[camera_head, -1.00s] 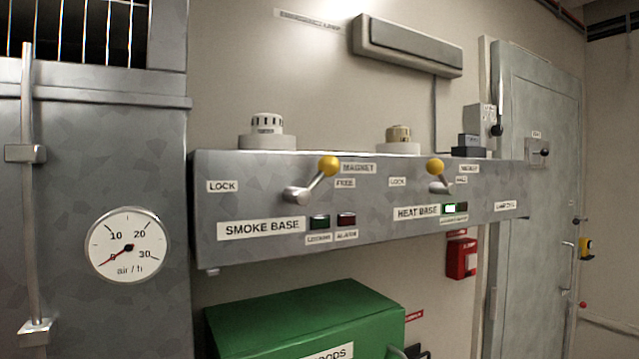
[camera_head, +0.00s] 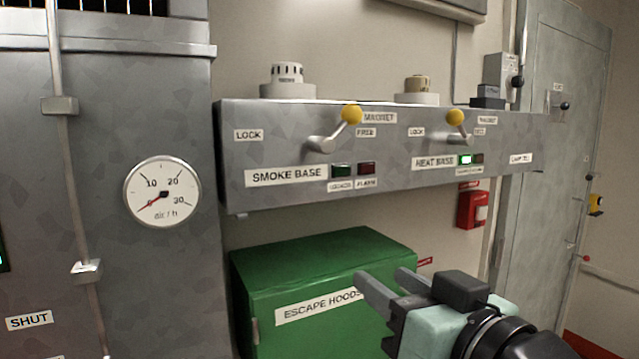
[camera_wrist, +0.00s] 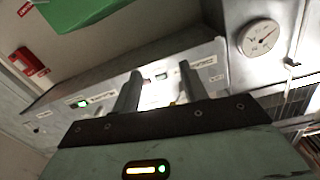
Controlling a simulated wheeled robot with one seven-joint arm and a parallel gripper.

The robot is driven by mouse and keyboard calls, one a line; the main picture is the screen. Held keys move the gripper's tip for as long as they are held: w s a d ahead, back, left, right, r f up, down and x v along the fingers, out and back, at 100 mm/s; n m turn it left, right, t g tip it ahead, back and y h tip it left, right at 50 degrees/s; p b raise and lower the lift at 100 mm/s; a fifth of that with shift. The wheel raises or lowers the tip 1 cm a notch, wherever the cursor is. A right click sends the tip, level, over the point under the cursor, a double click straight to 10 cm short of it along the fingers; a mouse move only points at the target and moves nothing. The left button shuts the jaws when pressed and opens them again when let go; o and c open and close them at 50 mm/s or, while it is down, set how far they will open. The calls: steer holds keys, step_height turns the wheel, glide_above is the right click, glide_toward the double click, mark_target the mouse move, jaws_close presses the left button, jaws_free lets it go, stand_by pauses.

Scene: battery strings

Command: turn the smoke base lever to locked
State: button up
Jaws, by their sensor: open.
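The smoke base lever (camera_head: 337,130) sits on the grey panel (camera_head: 290,130) above the SMOKE BASE label (camera_head: 286,176). Its yellow knob points up and right, toward the FREE label (camera_head: 366,132) and away from the LOCK label (camera_head: 248,135). Two small lamps under it, one green (camera_head: 342,171) and one red (camera_head: 367,168), look dark. My gripper (camera_head: 382,277) is open and empty, below and right of the lever in the head view, and apart from it. In the wrist view its fingers (camera_wrist: 160,72) point toward the panel; the lever is mostly hidden there.
A similar heat base lever (camera_head: 457,125) stands to the right, with a lit green lamp (camera_head: 466,160). The green escape hoods box (camera_head: 320,252) is below the panel. A gauge (camera_head: 162,192) and a vertical rod are at left; a red box (camera_head: 472,209) hangs at right.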

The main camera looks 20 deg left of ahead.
mark_target(328, 147)
step_height(328, 147, up, 8)
steer(key=s+m+t+y, duration=0.1)
steer(key=s+t+y, duration=0.1)
steer(key=t+y, duration=0.15)
steer(key=shift+h, duration=0.25)
steer(key=p+x, duration=0.9)
steer(key=x, duration=0.7)
steer(key=shift+w+a+r, duration=0.15)
steer(key=shift+a, duration=0.05)
steer(key=shift+w+a, duration=0.4)
